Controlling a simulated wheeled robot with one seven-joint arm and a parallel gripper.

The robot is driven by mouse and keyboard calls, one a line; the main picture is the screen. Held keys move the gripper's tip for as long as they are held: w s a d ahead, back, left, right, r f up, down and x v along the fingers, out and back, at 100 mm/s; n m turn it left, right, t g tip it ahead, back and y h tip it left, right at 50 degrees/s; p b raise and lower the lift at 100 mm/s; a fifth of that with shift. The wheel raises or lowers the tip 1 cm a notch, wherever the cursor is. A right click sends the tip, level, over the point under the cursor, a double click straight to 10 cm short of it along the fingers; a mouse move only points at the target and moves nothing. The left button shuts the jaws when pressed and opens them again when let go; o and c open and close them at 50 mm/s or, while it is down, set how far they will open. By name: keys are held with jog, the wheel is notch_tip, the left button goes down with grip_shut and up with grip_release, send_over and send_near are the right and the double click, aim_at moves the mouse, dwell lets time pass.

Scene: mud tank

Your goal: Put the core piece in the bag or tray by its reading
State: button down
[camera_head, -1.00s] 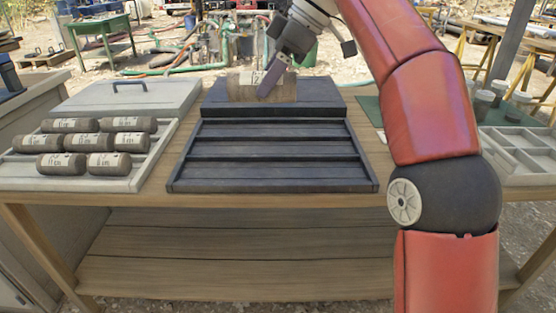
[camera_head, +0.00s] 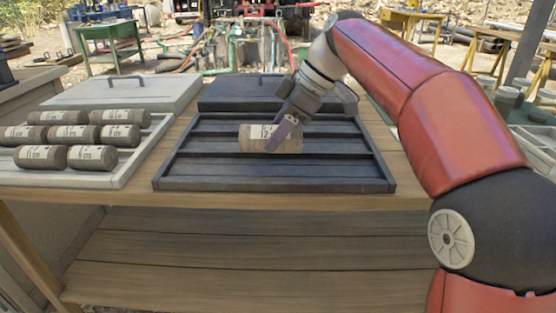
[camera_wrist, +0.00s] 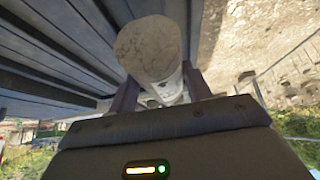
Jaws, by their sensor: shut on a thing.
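My gripper (camera_head: 287,132) is shut on the core piece (camera_head: 254,144), a short grey-brown cylinder with a pale label that seems to read 12. The core piece lies crosswise over the middle of the dark slatted tray (camera_head: 180,178). I cannot tell whether it touches the slats. In the wrist view, the round end of the core piece (camera_wrist: 148,48) shows between my gripper's fingers (camera_wrist: 160,92), with the dark slats to the left. The dark tray looks otherwise empty.
A pale tray (camera_head: 128,170) at left holds several brown labelled cylinders (camera_head: 95,155). A pale lid (camera_head: 125,93) and a dark lid (camera_head: 235,95), both with handles, lie behind the trays. A compartmented pale tray (camera_head: 535,150) is at the right, partly behind my arm.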

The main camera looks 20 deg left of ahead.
aim_at(278, 151)
jog(key=shift+f+b, duration=0.55)
jog(key=shift+f, duration=1.75)
jog(key=shift+f, duration=0.15)
jog(key=c, duration=0.6)
grip_release()
